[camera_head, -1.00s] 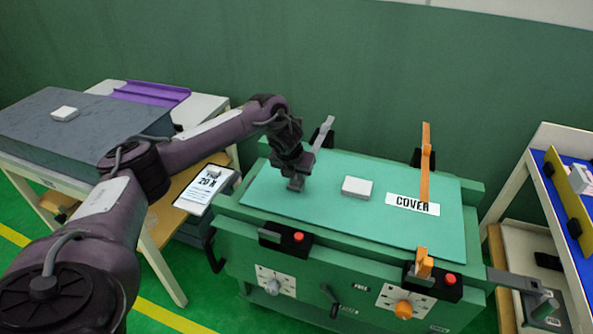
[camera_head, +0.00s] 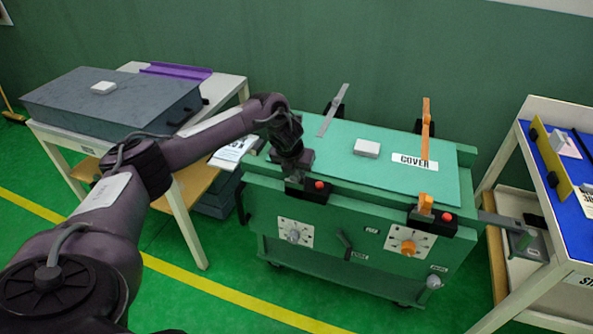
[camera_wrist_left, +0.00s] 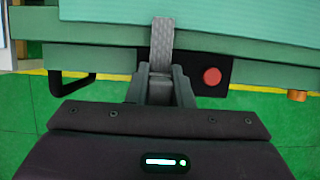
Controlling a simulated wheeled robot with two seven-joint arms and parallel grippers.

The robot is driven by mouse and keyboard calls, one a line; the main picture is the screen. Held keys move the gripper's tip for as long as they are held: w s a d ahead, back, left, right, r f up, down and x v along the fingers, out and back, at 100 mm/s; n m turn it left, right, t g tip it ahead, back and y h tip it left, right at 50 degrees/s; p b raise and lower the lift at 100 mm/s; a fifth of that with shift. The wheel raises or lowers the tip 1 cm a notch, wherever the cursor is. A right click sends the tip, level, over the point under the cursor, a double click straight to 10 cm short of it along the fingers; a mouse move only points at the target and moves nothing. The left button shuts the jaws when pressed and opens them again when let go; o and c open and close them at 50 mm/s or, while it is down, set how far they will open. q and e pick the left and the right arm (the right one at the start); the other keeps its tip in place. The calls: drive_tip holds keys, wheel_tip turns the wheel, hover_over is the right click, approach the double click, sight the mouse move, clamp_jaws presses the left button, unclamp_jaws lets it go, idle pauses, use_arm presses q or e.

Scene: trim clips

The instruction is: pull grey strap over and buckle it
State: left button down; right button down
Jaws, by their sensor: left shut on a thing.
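My left gripper (camera_head: 294,178) is shut on the free end of the grey strap (camera_head: 333,112). In the left wrist view the woven strap (camera_wrist_left: 162,42) comes over the cover's edge into the fingers (camera_wrist_left: 160,90). A black buckle (camera_head: 322,197) with a red button (camera_head: 319,185) is on the chest's front, close to the gripper. In the wrist view the buckle (camera_wrist_left: 188,72) is just right of the fingers. Whether the strap end is inside it is hidden. My right gripper is not in view.
An orange strap (camera_head: 426,130) stands up at the back right, and an orange piece (camera_head: 425,203) stands at the right buckle (camera_head: 432,219). A white block (camera_head: 367,148) lies on the cover. Tables stand left and right of the chest.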

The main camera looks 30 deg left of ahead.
use_arm(q)
drive_tip(key=shift+s+d+f, duration=0.1)
drive_tip(key=shift+s+f, duration=0.2)
drive_tip(key=shift+f, duration=0.05)
drive_tip(key=c, duration=1.6)
unclamp_jaws()
drive_tip(key=o, duration=0.3)
drive_tip(key=shift+s+r, duration=0.25)
drive_tip(key=shift+w, duration=0.15)
drive_tip(key=shift+r, duration=0.4)
drive_tip(key=v, duration=0.7)
